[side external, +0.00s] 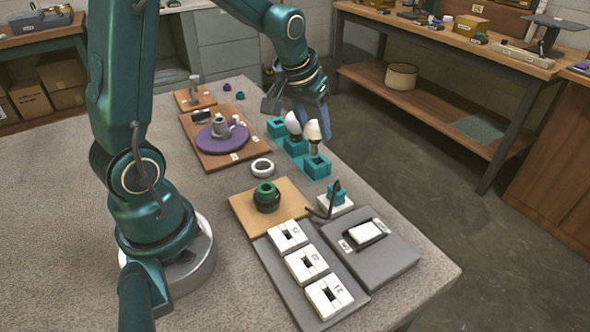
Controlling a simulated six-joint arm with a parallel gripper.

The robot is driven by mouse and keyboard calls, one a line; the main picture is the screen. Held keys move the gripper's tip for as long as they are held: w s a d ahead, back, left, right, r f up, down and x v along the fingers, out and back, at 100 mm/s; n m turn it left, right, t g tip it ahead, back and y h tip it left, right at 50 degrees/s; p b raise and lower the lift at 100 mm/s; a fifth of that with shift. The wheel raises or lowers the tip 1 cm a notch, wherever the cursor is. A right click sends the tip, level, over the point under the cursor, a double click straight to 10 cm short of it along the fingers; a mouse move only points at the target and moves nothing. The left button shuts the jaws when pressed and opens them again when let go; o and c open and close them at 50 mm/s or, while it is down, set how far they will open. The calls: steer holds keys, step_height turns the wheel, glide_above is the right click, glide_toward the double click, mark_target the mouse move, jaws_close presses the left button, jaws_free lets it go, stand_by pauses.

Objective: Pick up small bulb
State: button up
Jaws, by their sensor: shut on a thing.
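Two white bulbs show at the teal holder (297,152) near the right edge of the table. The small bulb (293,123) is the left one, between the jaws of my gripper (295,112). My gripper points down and is shut on it. The bulb is upright; I cannot tell whether its base is clear of the holder. The other bulb (313,131) stands upright in the nearest block of the holder, just right of the held one, and hides part of the right finger.
A white ring (262,167), a green-and-black round part (267,196) on a wooden board, and a purple disc (222,139) with grey parts lie left of the holder. Grey trays with white blocks (305,265) are in front. The table edge is close on the right.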

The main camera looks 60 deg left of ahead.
steer(key=shift+s+a+r+m, duration=0.8)
steer(key=shift+s+a+r, duration=2.25)
steer(key=shift+s+a, duration=0.75)
steer(key=s+d+r+m+g+h, duration=0.1)
steer(key=s+d+m+g+h, duration=0.35)
steer(key=d+m, duration=1)
steer(key=shift+m+t+h, duration=0.65)
steer(key=shift+m+t, duration=0.3)
steer(key=shift+s+a+f, duration=0.15)
steer(key=shift+a+f, duration=0.3)
steer(key=shift+f, duration=0.35)
steer(key=shift+s+a+f, duration=0.2)
steer(key=shift+a+f, duration=0.2)
steer(key=shift+f, duration=0.4)
steer(key=shift+s+a+f, duration=0.15)
steer(key=shift+a+f, duration=0.3)
steer(key=shift+f, duration=0.35)
steer(key=shift+f, duration=1.2)
steer(key=shift+f, duration=0.65)
